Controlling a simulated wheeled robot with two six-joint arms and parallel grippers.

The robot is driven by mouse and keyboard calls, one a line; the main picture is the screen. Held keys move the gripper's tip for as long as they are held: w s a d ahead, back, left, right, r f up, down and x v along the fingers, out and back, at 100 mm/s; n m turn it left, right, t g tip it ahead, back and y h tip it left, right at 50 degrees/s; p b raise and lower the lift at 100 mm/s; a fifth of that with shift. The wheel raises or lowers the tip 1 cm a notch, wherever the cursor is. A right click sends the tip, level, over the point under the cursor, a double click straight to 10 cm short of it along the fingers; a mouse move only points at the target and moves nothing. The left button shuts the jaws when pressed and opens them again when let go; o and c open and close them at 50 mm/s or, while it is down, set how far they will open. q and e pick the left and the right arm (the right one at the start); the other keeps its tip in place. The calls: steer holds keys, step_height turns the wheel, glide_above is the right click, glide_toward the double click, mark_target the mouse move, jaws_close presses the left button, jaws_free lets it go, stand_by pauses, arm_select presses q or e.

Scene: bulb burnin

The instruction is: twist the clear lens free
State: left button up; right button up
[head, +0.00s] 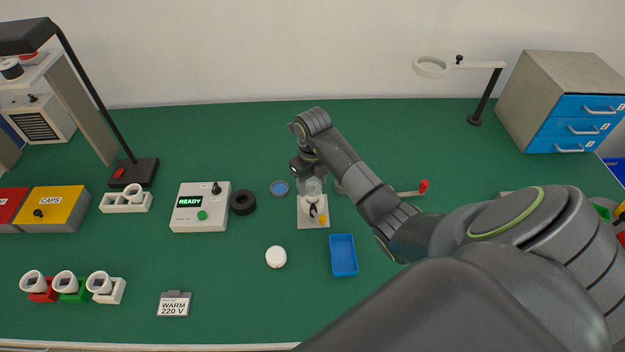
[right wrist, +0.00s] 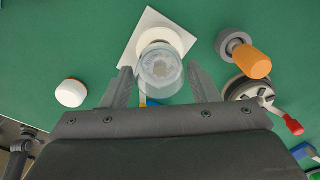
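The clear lens (head: 313,187) is a see-through cup shape standing on a white square base (head: 313,221) near the middle of the green bench. In the right wrist view the clear lens (right wrist: 160,72) lies between the two finger tips, with a white ring and the white plate (right wrist: 152,22) beyond it. My right gripper (right wrist: 160,78) is open; a gap shows between the lens and each finger. In the head view my right gripper (head: 310,178) is at the lens from above, its fingers partly hidden. My left gripper is not in view.
A blue tray (head: 343,255) and a white round puck (head: 276,257) lie in front. In the wrist view an orange-handled part (right wrist: 250,62) and red-tipped lever (right wrist: 292,124) stand right.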

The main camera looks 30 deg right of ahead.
steer(key=c, duration=0.6)
steer(key=shift+o, duration=0.3)
steer(key=shift+f+n+b, duration=0.1)
steer(key=shift+n+b, duration=0.45)
steer(key=shift+n, duration=0.65)
steer(key=shift+n+b, duration=0.65)
steer(key=shift+n, duration=0.85)
steer(key=shift+b, duration=0.35)
